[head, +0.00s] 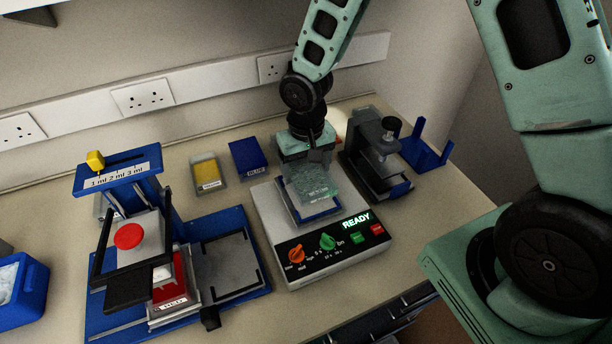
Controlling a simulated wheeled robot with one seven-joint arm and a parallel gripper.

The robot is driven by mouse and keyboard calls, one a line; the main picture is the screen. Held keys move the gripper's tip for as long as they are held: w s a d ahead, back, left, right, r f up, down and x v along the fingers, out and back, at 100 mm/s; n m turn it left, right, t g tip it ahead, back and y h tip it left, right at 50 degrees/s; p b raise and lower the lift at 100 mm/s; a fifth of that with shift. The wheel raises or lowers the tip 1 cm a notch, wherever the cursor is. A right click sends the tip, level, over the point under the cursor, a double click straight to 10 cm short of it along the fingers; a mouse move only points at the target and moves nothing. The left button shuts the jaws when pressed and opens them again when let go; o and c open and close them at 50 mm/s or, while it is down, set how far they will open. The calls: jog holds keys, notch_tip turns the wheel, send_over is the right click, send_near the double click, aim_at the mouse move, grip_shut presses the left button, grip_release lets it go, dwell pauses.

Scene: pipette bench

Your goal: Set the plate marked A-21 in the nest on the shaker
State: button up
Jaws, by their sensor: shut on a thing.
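My gripper (309,160) hangs over the shaker and is shut on a clear greenish plate (315,182). The plate's small label is too blurred to read, so I cannot confirm the A-21 mark. The shaker (274,229) is a white box with a dark front panel, a lit READY sign, an orange knob and a green knob. Its nest (294,210) is a grey and blue square on top. The plate overlaps the nest in the picture and hides part of it. I cannot tell whether plate and nest touch.
A blue press-like stand (240,225) with a red button fills the left. Behind the shaker lie a yellow-filled box (207,174) and a blue box (248,157). A dark microscope-like device (375,160) and a blue holder (427,150) stand right. A blue bin (25,300) is far left.

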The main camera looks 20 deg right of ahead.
notch_tip(320, 180, down, 4)
jog(key=shift+r+p, duration=0.1)
jog(key=shift+p, duration=0.35)
jog(key=shift+f+b, duration=0.3)
jog(key=shift+f, duration=0.1)
jog(key=o, duration=1)
jog(key=shift+r, duration=0.1)
jog(key=shift+r, duration=0.1)
